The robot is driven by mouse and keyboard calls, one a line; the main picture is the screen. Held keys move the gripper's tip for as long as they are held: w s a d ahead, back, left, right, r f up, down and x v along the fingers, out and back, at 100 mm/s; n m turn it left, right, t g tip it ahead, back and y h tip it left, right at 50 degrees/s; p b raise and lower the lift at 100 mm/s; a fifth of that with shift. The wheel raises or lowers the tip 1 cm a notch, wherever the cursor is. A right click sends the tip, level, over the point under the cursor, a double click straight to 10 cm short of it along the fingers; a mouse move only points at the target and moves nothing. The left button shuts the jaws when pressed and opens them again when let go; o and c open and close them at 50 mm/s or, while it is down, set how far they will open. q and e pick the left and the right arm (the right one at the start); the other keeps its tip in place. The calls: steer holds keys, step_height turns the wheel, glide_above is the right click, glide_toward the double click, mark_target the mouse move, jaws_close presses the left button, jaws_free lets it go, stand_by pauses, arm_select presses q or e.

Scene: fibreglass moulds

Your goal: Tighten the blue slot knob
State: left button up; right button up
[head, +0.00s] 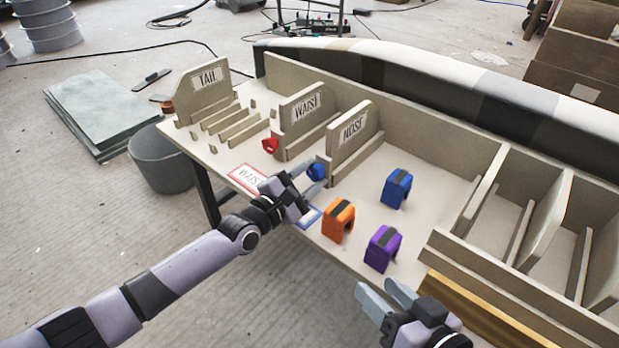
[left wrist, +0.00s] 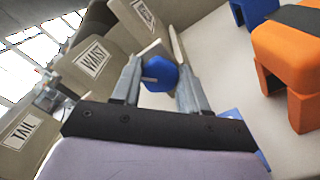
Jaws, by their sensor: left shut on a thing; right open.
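The blue slot knob (head: 317,171) sits at the near end of the slot by the NOSE board (head: 352,130). My left gripper (head: 312,175) is shut on the blue knob; in the left wrist view the knob (left wrist: 160,76) shows between its two fingers. A red knob (head: 270,145) sits at the near end of the slot by the WAIST board (head: 303,112). My right gripper (head: 386,296) is open and empty at the near side of the table, apart from everything.
Orange (head: 338,221), purple (head: 382,248) and blue (head: 396,188) blocks stand on the table right of the knob. A red-edged WAIST card (head: 246,178) lies near the front edge. The TAIL board (head: 207,88) stands at the left. Empty wooden slots fill the right.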

arm_select(q)
steer(key=shift+m, duration=0.5)
arm_select(e)
steer(key=shift+w, duration=0.1)
arm_select(q)
steer(key=o, duration=1.1)
steer(key=shift+c, duration=0.2)
arm_select(e)
steer(key=shift+f, duration=0.2)
arm_select(q)
steer(key=p+v, duration=0.2)
steer(key=v, duration=0.4)
steer(key=shift+s+a, duration=0.35)
steer(key=shift+s, duration=0.05)
arm_select(e)
steer(key=shift+s+d+h, duration=0.2)
steer(key=shift+d+h, duration=0.15)
steer(key=shift+d, duration=0.2)
steer(key=shift+s+d+h, duration=0.15)
steer(key=shift+d+h, duration=0.2)
steer(key=shift+d, duration=0.15)
